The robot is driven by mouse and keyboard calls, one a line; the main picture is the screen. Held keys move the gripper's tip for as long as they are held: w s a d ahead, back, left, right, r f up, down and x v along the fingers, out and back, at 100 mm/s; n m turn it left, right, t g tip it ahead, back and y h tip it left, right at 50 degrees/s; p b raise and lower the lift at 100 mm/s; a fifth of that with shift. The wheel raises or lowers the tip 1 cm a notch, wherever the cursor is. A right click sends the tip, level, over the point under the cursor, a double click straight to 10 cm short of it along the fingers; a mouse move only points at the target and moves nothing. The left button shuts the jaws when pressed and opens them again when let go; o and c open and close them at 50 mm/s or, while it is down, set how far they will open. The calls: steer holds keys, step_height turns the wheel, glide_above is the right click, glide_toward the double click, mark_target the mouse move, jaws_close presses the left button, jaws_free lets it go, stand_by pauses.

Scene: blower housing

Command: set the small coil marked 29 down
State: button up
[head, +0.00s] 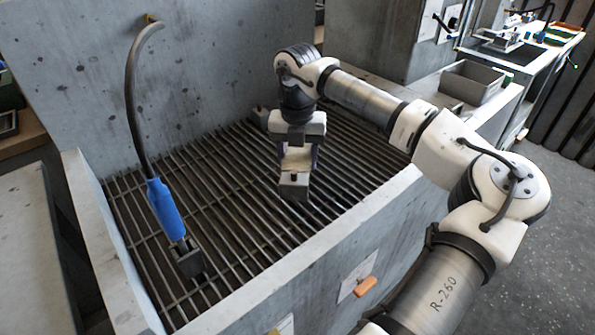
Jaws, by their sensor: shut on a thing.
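My gripper (296,165) points down over the slatted grate (235,210) in the grey housing. It is shut on a small block-like piece (294,187) with a grey lower part and a pale upper part, which I take to be the small coil. No mark 29 can be read on it at this size. The piece is upright, low over the middle of the grate. I cannot tell whether its underside touches the bars. The fingers hide part of its sides.
A dark hose with a blue handle (164,209) and grey nozzle hangs at the left over the grate. A small grey piece (260,114) sits by the back wall. The front wall (300,275) edges the grate. An open grey bin (472,83) stands at the right. Bars around the gripper are clear.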

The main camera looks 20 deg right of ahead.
mark_target(298, 154)
steer(key=shift+f, duration=2.45)
steer(key=o, duration=1.3)
step_height(298, 154, up, 12)
steer(key=shift+r+b, duration=0.15)
steer(key=shift+b, duration=0.15)
